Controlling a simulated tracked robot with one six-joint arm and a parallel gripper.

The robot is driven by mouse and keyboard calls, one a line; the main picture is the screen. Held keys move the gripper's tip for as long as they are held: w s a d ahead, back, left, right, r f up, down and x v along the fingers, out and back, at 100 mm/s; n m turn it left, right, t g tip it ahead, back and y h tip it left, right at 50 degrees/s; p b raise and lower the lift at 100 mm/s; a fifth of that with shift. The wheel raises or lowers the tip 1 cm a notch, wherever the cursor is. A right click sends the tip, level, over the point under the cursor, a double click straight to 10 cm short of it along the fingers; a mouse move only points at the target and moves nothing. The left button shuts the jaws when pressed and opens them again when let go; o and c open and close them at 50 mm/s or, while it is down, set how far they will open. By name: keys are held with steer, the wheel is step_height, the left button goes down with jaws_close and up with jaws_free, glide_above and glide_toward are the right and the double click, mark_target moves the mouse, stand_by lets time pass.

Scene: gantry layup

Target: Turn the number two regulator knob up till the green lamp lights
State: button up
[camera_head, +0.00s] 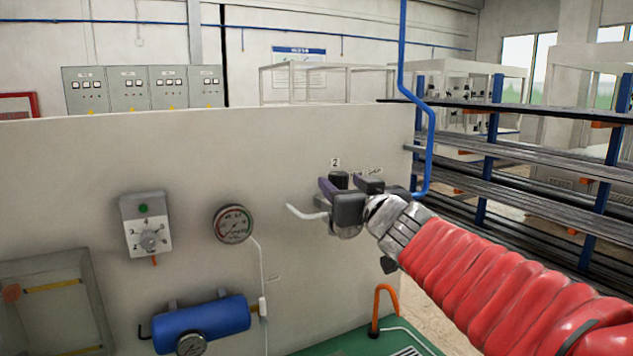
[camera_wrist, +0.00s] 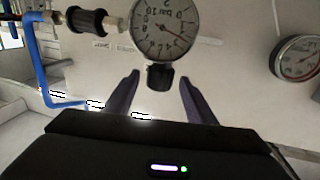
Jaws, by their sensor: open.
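The number 2 label (camera_head: 335,162) is on the pale panel, just above my gripper (camera_head: 346,187). In the wrist view a black regulator knob (camera_wrist: 160,76) sits below a round, upside-down bar gauge (camera_wrist: 165,27). My gripper's purple fingers (camera_wrist: 158,84) are open, one on each side of the knob, with gaps on both sides. In the head view my gripper hides most of the regulator. A grey box (camera_head: 146,226) on the panel to the left has a numbered dial and a dark green lamp (camera_head: 143,208) that does not look lit.
A second gauge (camera_head: 233,224) and a blue cylinder (camera_head: 202,323) are on the panel left of my gripper. A blue pipe (camera_head: 431,150) runs down close on the right. An orange hooked handle (camera_head: 377,308) stands below. Racks of long bars fill the right.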

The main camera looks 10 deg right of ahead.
steer(key=s, duration=0.7)
steer(key=shift+d, duration=0.45)
steer(key=shift+c, duration=0.2)
steer(key=shift+s+a+f, duration=0.1)
steer(key=shift+a+f, duration=0.05)
steer(key=shift+c, duration=1.2)
steer(key=s+a+f+n+g+y, duration=0.2)
steer(key=s+a+f+g+y, duration=0.35)
steer(key=s+a+f, duration=0.7)
steer(key=s+d+f+m+g+h, duration=0.1)
steer(key=s+d+f+g+h, duration=0.2)
steer(key=f, duration=0.5)
steer(key=s+d+f+m+g+h, duration=0.2)
steer(key=s+d+f+g+h, duration=0.1)
steer(key=s+d+f+h, duration=0.2)
steer(key=s+d+f, duration=0.2)
steer(key=s+d, duration=0.1)
steer(key=shift+s+d+f+m+g, duration=0.2)
steer(key=shift+f+m+g, duration=0.1)
steer(key=shift+f+g, duration=0.1)
